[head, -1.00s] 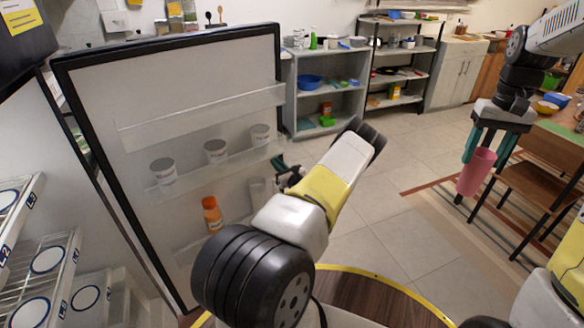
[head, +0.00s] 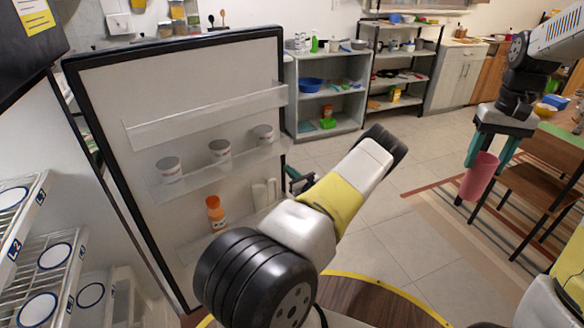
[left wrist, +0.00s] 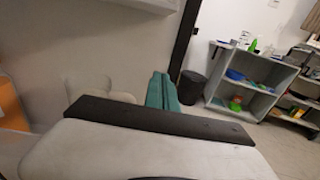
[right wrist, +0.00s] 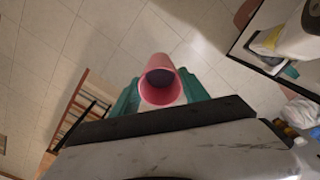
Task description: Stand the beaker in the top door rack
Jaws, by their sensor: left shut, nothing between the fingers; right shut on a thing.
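A pink beaker (head: 480,177) is held upright between the teal fingers of my right gripper (head: 488,152), in the air at the right. In the right wrist view the beaker (right wrist: 160,82) sits between both fingers. The open fridge door (head: 190,80) stands at the left with racks on its inner face. The top door rack (head: 205,116) is empty. My left gripper (head: 298,180) is at the door's free edge, near the lower racks, mostly hidden behind my left arm. In the left wrist view its fingers (left wrist: 162,92) are together and empty.
The middle rack (head: 225,166) holds several white jars. The lower rack holds an orange bottle (head: 215,212) and white items (head: 263,192). Open floor lies between the door and the chair.

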